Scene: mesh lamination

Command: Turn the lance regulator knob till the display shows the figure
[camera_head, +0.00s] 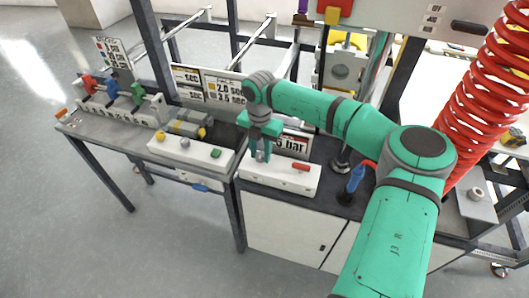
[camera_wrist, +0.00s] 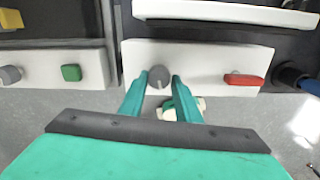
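The lance regulator knob (camera_wrist: 158,78) is a round grey knob on the front of a white box (camera_head: 290,178). My gripper (camera_wrist: 160,82) points down at it, with one green finger on each side of the knob. The fingers stand apart, about as wide as the knob, and I cannot tell whether they touch it. In the head view my gripper (camera_head: 261,155) hangs over the left part of the box. The display (camera_head: 292,143) stands behind the box. It reads "bar" with a digit that looks like 5 before it; my gripper hides the rest.
A red lever (camera_head: 300,167) sits right of the knob on the same box. A blue-handled tool (camera_head: 355,178) stands farther right. A white box with yellow, grey and green buttons (camera_head: 190,152) lies to the left. A red coiled hose (camera_head: 485,80) hangs at right.

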